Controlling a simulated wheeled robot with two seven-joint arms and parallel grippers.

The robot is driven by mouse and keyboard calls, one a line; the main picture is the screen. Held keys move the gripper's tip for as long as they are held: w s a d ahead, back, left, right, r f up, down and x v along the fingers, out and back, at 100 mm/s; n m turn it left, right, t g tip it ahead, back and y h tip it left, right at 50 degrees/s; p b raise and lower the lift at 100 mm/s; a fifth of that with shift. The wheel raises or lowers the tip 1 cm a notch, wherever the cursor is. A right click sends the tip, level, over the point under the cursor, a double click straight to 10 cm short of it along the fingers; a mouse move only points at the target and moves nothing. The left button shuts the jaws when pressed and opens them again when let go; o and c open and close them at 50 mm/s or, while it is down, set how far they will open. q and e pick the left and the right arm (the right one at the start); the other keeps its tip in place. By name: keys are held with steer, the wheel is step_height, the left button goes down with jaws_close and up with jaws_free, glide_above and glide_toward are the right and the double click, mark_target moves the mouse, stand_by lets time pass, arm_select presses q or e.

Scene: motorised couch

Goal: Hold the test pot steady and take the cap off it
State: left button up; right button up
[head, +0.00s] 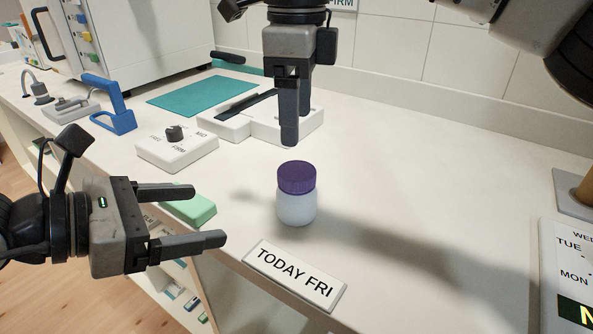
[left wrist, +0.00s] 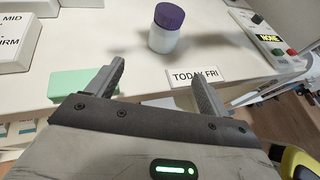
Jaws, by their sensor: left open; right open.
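The test pot (head: 296,207) is a small white jar standing upright on the counter, with a purple cap (head: 297,177) on it. In the left wrist view the pot (left wrist: 162,40) and its cap (left wrist: 169,17) are ahead of the fingers. My left gripper (head: 210,214) is open and empty, left of the pot at the counter's front edge, apart from it. Its fingers also show in the left wrist view (left wrist: 158,88). My right gripper (head: 290,125) points down above and slightly behind the cap, apart from it, with its fingers nearly in line, so their gap is hidden.
A "TODAY FRI" sign (head: 294,275) lies in front of the pot. A green block (head: 190,208) is by my left fingers. A white dial box (head: 177,146), a white device (head: 285,122) and a blue stand (head: 112,110) are further back. Counter right of the pot is clear.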

mark_target(280, 207)
steer(key=shift+s+r, duration=0.1)
steer(key=shift+s, duration=0.05)
arm_select(q)
steer(key=x, duration=1.5)
steer(key=shift+s+d+r, duration=0.1)
steer(key=shift+s+d, duration=0.05)
steer(key=shift+d, duration=0.15)
arm_select(e)
steer(key=shift+s, duration=0.2)
